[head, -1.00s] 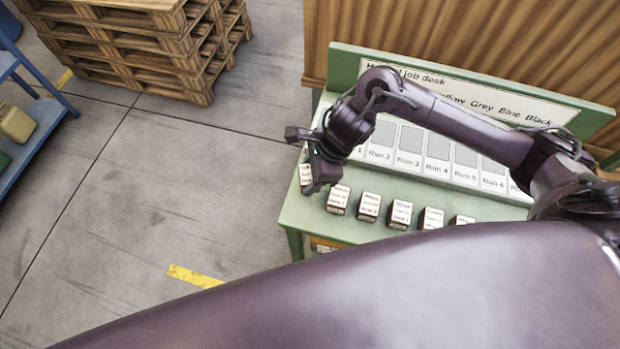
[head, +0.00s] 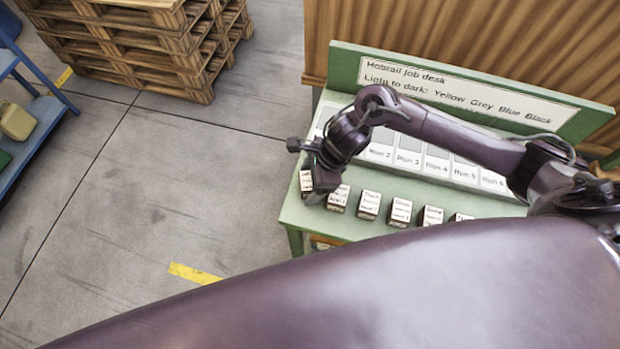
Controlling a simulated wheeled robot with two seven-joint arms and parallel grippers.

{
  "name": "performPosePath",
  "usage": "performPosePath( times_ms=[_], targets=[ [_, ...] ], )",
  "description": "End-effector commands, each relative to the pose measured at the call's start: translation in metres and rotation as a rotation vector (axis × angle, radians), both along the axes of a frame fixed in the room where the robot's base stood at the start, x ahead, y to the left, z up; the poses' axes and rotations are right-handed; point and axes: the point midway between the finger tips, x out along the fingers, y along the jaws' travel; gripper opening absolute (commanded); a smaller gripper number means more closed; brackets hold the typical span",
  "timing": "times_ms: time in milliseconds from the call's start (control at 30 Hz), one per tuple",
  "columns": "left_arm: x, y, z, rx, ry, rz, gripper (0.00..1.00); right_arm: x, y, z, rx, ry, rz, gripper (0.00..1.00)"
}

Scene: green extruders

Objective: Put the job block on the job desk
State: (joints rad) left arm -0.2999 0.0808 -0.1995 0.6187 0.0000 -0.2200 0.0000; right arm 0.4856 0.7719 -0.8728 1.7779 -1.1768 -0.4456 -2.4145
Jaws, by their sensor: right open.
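The green job desk (head: 345,226) stands at the right, with a sign reading "job desk" and "Light to dark: Yellow Grey Blue Black" on its back board. A row of small dark blocks with white printed labels stands along its front: one block (head: 306,181) at the left end, then others (head: 339,198), (head: 369,204) and (head: 400,211). I cannot tell which is the job block. My right gripper (head: 316,191) is open over the left end of the row, close to the first two blocks. Whether it touches them is unclear. My left gripper is out of view.
Grey panels marked "Run" (head: 408,159) line the desk behind the blocks; my right arm hides part of them. Stacked wooden pallets (head: 150,45) stand at upper left, a blue shelf (head: 40,120) at far left. The concrete floor between is clear.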

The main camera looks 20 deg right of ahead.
Motion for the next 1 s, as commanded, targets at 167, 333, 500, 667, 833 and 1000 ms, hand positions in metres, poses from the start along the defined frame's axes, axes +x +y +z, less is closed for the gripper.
performPosePath(
  times_ms=[167, 333, 500, 667, 833, 1000],
  targets=[
    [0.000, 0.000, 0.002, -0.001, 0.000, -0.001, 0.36, 0.000, 0.000, 0.002, 0.000, 0.000, 0.000, 0.72],
    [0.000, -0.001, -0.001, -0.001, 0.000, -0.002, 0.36, 0.001, -0.006, 0.015, 0.001, -0.005, 0.001, 0.72],
    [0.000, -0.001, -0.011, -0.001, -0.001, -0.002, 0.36, -0.002, -0.020, 0.049, -0.001, -0.008, 0.002, 0.72],
    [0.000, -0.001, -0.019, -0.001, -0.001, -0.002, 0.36, -0.005, -0.033, 0.080, -0.001, -0.007, 0.002, 0.72],
    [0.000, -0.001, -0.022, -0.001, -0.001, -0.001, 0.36, -0.008, -0.042, 0.104, -0.002, -0.003, 0.001, 0.72],
    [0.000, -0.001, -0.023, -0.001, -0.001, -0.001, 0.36, -0.009, -0.045, 0.113, 0.000, -0.001, 0.000, 0.72]
  ],
)
